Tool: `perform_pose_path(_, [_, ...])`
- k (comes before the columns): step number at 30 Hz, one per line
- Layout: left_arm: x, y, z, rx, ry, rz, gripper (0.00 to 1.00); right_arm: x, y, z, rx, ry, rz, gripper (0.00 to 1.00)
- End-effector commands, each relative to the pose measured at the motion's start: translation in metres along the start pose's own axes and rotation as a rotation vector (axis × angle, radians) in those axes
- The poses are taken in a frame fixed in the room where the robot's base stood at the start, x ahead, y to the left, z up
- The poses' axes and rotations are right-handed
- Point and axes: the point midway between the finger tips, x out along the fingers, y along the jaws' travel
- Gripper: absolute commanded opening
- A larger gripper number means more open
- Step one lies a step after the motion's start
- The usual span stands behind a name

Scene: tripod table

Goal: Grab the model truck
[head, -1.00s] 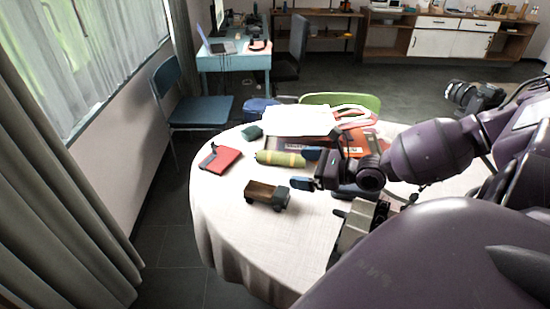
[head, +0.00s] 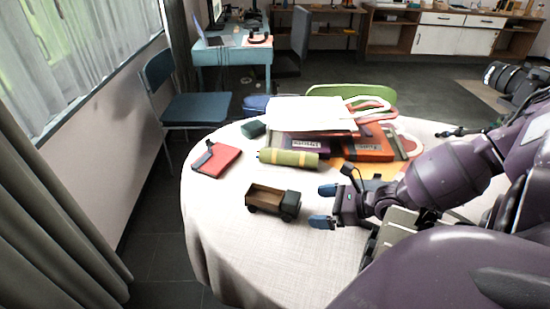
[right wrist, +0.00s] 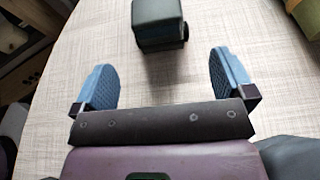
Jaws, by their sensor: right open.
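The model truck (head: 272,200) stands upright on the white-clothed round table (head: 225,232). It has a brown open bed on the left and a dark green cab on the right. My right gripper (head: 323,205) is open just right of the cab, with its blue fingertips towards the truck and apart from it. In the right wrist view the truck's cab (right wrist: 159,24) lies ahead, between the lines of the two open fingers (right wrist: 163,82). The truck's bed is out of that view. My left gripper is not in view.
A red notebook (head: 216,159) lies at left. A grey-green box-like object (head: 396,228) is beside my right arm. The cloth in front of the truck is clear.

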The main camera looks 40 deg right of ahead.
Motion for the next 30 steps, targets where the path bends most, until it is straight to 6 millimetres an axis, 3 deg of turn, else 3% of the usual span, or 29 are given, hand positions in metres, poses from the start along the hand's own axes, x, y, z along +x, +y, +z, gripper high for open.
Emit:
perform_pose_path(15, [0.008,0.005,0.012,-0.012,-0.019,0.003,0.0,0.058,0.0,-0.001,0.001,-0.001,0.001,1.0])
perform_pose_path(25, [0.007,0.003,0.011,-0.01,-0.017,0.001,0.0,0.062,0.0,0.0,0.001,-0.001,0.0,1.0])
perform_pose_path(30, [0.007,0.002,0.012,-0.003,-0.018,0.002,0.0,0.062,0.0,0.0,0.0,-0.001,0.0,0.74])
